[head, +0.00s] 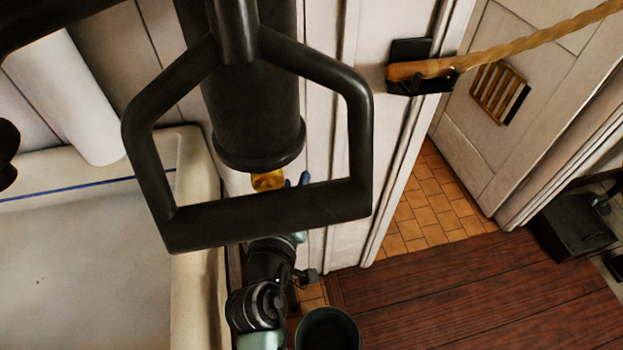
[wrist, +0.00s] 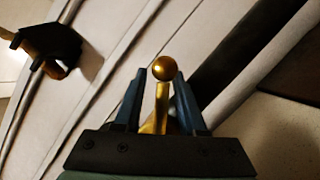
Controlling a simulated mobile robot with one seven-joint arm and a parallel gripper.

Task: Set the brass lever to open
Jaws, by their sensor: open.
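The brass lever (wrist: 164,70) shows in the wrist view as a thin stem with a round ball on its end. It stands between the two blue fingers of my gripper (wrist: 162,88), with a finger on each side. The gripper is open, and I cannot tell whether either finger touches the stem. The stem's lower part is hidden behind the gripper's dark palm. In the head view a small brass piece (head: 267,181) shows beside my blue fingertip (head: 304,179), mostly hidden by a dark cylinder. Any open or shut marking is not visible.
A large black handle frame (head: 270,215) and dark cylinder (head: 250,120) hang close in front of the head camera. A pale basin (head: 80,260) lies left; wooden floor (head: 470,300) is open at right.

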